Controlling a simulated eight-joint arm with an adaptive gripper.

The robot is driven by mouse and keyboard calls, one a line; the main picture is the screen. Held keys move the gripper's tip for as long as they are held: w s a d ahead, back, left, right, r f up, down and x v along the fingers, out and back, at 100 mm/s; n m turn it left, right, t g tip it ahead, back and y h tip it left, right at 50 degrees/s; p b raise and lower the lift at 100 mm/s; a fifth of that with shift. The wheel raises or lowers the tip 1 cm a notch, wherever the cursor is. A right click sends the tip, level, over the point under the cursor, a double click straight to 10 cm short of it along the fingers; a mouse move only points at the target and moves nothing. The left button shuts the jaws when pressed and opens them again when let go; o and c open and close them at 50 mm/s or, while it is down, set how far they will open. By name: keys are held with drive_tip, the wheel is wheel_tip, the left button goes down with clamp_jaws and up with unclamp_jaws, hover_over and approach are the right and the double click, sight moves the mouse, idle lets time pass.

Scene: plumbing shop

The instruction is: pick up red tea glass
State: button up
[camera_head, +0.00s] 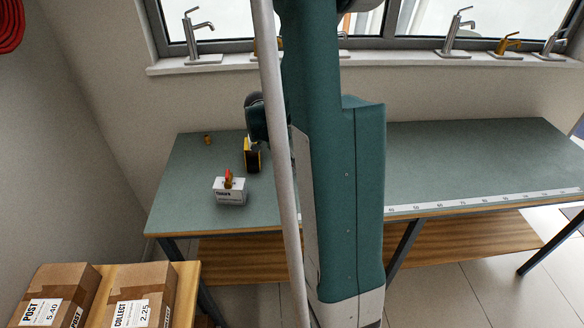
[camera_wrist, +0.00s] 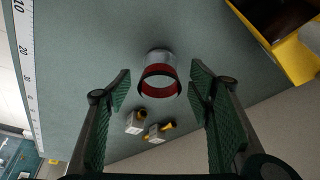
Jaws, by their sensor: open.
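The red tea glass (camera_wrist: 159,57) shows in the wrist view as a clear, round glass with a dark red band around the rim facing me. It stands on the green tabletop, just beyond the gap of my gripper (camera_wrist: 160,88). My gripper is open, with one green finger pad to each side of the glass and a visible gap on both sides. Nothing is held. How far the fingertips are above or around the glass, I cannot tell. In the head view I cannot make out the glass, and my arm covers the middle of the bench.
A yellow and black container (camera_wrist: 292,50) stands close at the upper right in the wrist view. Two small fittings with yellow parts (camera_wrist: 135,122) (camera_wrist: 159,132) lie near the glass. The bench's right side is clear.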

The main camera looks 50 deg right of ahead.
idle(0.3)
drive_tip(key=shift+b+x, duration=0.4)
drive_tip(key=shift+x, duration=2.2)
drive_tip(key=shift+d, duration=0.1)
drive_tip(key=c, duration=0.9)
